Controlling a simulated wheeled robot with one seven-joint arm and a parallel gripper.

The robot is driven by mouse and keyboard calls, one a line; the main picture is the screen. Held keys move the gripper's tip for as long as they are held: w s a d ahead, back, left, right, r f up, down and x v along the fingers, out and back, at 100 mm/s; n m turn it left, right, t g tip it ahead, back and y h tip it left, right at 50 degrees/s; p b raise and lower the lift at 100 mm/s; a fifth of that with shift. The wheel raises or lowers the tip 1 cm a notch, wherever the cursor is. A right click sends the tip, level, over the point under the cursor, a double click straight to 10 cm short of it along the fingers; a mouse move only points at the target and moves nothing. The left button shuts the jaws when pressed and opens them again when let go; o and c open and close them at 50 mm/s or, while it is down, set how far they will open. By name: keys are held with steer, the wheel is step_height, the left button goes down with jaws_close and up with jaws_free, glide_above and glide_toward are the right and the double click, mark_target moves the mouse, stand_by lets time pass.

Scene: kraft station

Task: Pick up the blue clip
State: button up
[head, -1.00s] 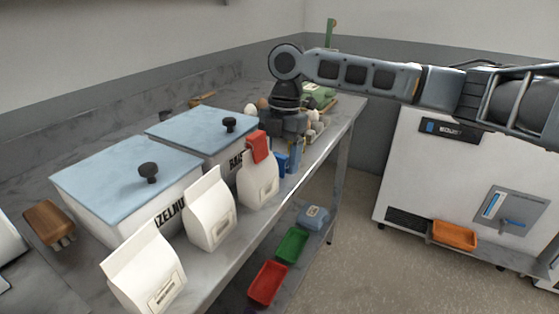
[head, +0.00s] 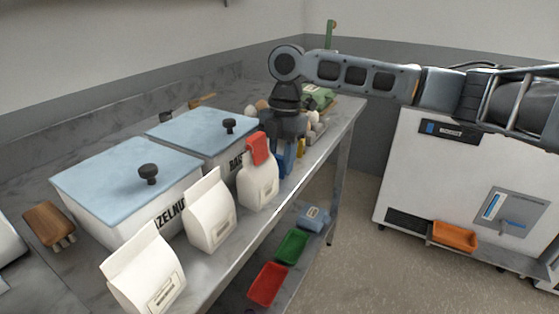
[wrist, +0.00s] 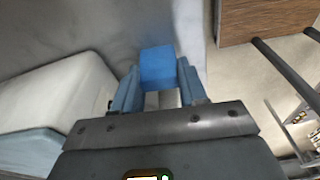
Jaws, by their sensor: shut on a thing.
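The blue clip (wrist: 157,68) shows in the wrist view as a plain blue block between the two blue-grey fingers of my gripper (wrist: 159,85). The fingers are closed on its sides. In the head view my gripper (head: 285,160) points down at the counter, just behind the white bag with the red clip. The blue clip is hard to tell from the blue fingers there. I cannot tell whether it touches the counter.
A white bag (head: 258,188) with a red clip (head: 258,148) stands close in front of my gripper. Two more white bags (head: 208,212) (head: 148,277) and two blue-lidded bins (head: 128,170) (head: 205,130) fill the nearer counter. A wooden board (wrist: 255,18) is at the wrist view's upper right.

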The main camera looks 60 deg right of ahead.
mark_target(278, 158)
steer(key=shift+r, duration=0.6)
step_height(278, 158, up, 2)
steer(key=shift+r, duration=0.25)
steer(key=s+d+r, duration=0.2)
steer(key=s, duration=0.1)
steer(key=s+d+r, duration=0.2)
steer(key=s+r, duration=0.1)
steer(key=s+d+r+b, duration=0.1)
steer(key=s+d+r, duration=0.1)
steer(key=s+d, duration=0.1)
steer(key=shift+s+d+r, duration=0.1)
steer(key=shift+r, duration=0.05)
